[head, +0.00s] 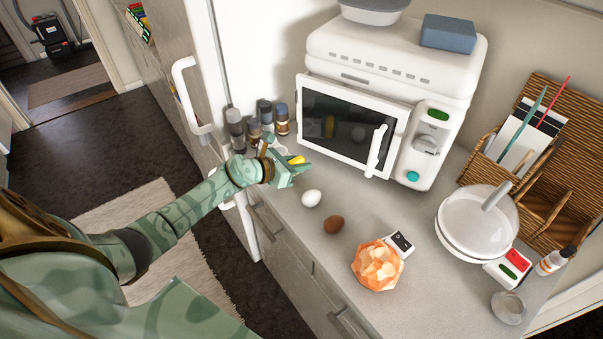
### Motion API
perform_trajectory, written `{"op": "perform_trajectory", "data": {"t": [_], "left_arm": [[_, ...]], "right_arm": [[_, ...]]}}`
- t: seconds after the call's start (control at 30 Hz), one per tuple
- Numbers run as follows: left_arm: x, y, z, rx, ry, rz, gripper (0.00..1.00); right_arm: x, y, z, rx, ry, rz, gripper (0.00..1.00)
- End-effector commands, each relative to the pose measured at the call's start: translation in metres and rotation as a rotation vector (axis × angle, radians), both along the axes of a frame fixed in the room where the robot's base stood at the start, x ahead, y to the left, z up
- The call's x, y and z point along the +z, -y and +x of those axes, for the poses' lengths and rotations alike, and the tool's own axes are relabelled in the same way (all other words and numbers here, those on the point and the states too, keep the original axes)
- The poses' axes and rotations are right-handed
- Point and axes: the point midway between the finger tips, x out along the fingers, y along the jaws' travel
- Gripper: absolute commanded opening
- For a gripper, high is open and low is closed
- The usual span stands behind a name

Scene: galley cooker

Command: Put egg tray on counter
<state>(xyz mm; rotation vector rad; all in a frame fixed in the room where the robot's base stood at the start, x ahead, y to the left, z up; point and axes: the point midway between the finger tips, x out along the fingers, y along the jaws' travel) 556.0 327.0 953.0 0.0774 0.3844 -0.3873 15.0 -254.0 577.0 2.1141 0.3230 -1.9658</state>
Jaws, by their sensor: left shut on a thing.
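My left gripper (290,174) is over the left part of the counter (285,228), in front of the white microwave. It is shut on a small yellow thing (296,160), mostly hidden by the fingers. I cannot tell whether this is the egg tray, and no other egg tray is plain to see. A white egg (312,198) lies on the counter just right of and below the gripper. A brown egg (333,224) lies a little further along. My right gripper is not in view.
The microwave (350,125) stands behind. Several jars (265,112) stand by the fridge (192,75). An orange faceted bowl (376,268) and a small black-and-white device (401,243) sit near the front. A lidded pan (475,225) and wicker organiser (560,110) are at right.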

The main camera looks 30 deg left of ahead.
Motion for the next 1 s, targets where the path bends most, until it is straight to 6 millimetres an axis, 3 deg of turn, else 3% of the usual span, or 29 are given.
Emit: {"op": "perform_trajectory", "data": {"t": [0.03,0.1,0.53,0.57,0.6,1.0], "left_arm": [[-0.015,0.001,0.0,0.001,-0.002,-0.003,0.0],[-0.022,0.0,0.0,0.001,-0.002,-0.001,0.0],[-0.025,0.0,0.0,0.0,0.001,0.0,0.0],[-0.024,0.0,0.0,0.0,0.0,0.0,0.3],[-0.024,0.0,0.0,0.0,0.001,0.0,0.41],[-0.018,-0.002,-0.004,0.001,0.0,0.002,0.43]], "right_arm": [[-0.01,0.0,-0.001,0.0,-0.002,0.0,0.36],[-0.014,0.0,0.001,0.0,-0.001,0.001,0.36],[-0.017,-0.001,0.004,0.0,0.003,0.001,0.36],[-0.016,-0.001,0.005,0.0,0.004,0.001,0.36],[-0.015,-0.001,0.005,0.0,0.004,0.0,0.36],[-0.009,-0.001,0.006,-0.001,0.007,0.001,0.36]]}}
